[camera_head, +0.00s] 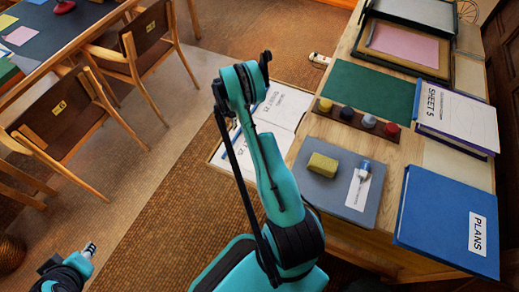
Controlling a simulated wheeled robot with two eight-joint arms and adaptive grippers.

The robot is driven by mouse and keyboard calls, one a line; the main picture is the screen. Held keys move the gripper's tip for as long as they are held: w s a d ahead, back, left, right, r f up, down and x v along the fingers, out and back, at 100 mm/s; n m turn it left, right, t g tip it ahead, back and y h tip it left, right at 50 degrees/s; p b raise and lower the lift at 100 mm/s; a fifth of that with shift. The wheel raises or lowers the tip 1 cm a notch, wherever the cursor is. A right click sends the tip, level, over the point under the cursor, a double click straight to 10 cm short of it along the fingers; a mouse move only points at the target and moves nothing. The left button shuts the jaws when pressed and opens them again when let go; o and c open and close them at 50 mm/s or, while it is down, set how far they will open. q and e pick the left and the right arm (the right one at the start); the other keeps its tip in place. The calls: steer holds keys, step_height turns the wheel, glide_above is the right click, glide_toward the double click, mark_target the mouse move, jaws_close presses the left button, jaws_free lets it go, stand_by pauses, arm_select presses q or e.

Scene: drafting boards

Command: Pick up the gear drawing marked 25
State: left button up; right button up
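My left gripper (88,250) is low at the left, over the floor, far from the sheets. I see nothing held in either.
The wooden cabinet top (370,140) holds a green mat (368,99), several ink bottles, a yellow sponge (322,167), a blue PLANS folder (450,218) and a SHEET 5 folder (458,115). Chairs (62,125) and a table stand left. Floor between is open.

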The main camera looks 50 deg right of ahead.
steer(key=b, duration=0.1)
glide_above(235, 138)
steer(key=shift+m, duration=0.3)
steer(key=f, duration=0.5)
steer(key=shift+w+a, duration=0.1)
steer(key=shift+w, duration=0.25)
steer(key=f+b, duration=0.1)
steer(key=f, duration=0.1)
steer(key=f+b, duration=0.2)
steer(key=f, duration=0.1)
steer(key=shift+s+f, duration=0.2)
steer(key=shift+f, duration=0.1)
steer(key=shift+r, duration=0.1)
jaws_close()
